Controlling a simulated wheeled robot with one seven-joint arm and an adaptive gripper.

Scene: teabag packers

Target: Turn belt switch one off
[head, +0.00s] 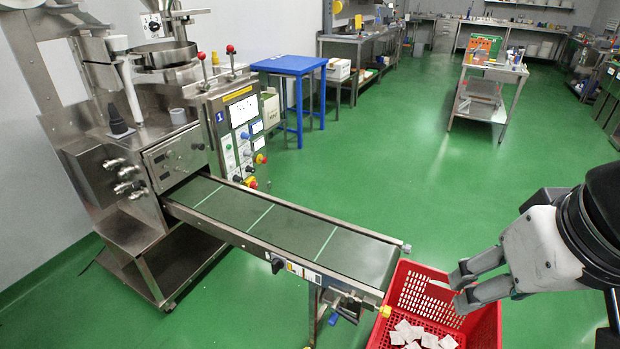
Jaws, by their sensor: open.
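The packing machine (185,150) stands at the left with a blue "1" label on its control panel (240,125). Its conveyor belt (290,231) runs out toward the lower right, dark green with pale cross lines. A black round knob (277,265) sits on the belt's near side rail, beside a small yellow mark and a pale label. I cannot tell from its look whether it is the belt switch, or how it is set. My gripper (457,290) is open and empty at the right, above the red crate and apart from the knob.
A red crate (482,326) with several white teabags (425,338) stands at the belt's end, under my gripper. The panel carries several coloured buttons and knobs. A blue table (290,64) stands behind the machine. Green floor is open in the middle; a steel trolley (486,95) stands farther back.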

